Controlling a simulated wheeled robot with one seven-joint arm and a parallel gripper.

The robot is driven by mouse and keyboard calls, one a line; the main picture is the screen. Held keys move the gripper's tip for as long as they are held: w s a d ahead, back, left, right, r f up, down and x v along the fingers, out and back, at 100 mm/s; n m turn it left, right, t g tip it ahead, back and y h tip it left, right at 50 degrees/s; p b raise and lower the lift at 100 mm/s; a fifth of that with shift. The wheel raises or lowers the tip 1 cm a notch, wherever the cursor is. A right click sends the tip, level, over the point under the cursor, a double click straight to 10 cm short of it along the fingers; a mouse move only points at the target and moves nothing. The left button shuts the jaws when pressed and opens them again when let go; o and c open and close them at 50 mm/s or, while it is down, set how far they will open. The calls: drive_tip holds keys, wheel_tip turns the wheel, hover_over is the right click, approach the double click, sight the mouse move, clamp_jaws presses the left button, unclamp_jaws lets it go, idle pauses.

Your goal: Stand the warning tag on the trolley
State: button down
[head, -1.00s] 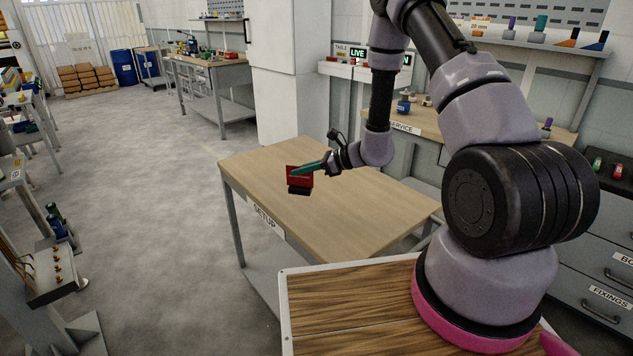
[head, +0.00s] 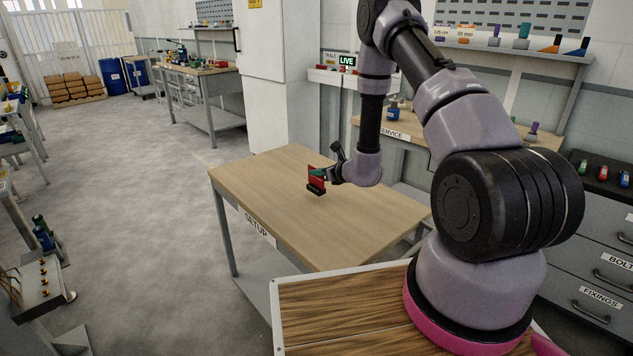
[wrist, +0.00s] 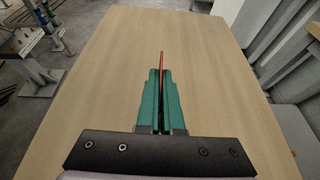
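The warning tag (head: 316,177) is a red upright plate on a dark foot, held above the bench marked SETUP (head: 270,190) in the head view. My gripper (head: 321,174) has teal fingers closed on the red plate. In the wrist view the plate's thin red edge (wrist: 162,62) stands out between the teal fingertips of my gripper (wrist: 162,80). The foot does not show clearly there. I cannot make out a trolley for certain.
The SETUP bench top is otherwise bare. The SERVICE bench (head: 430,135) with small items stands behind it to the right. A white cabinet (head: 277,80) stands at the back. Open floor (head: 130,220) lies to the left.

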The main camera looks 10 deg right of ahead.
sight(317, 187)
drive_tip(key=shift+f, duration=1.6)
drive_tip(key=shift+f, duration=0.1)
drive_tip(key=c, duration=1.1)
unclamp_jaws()
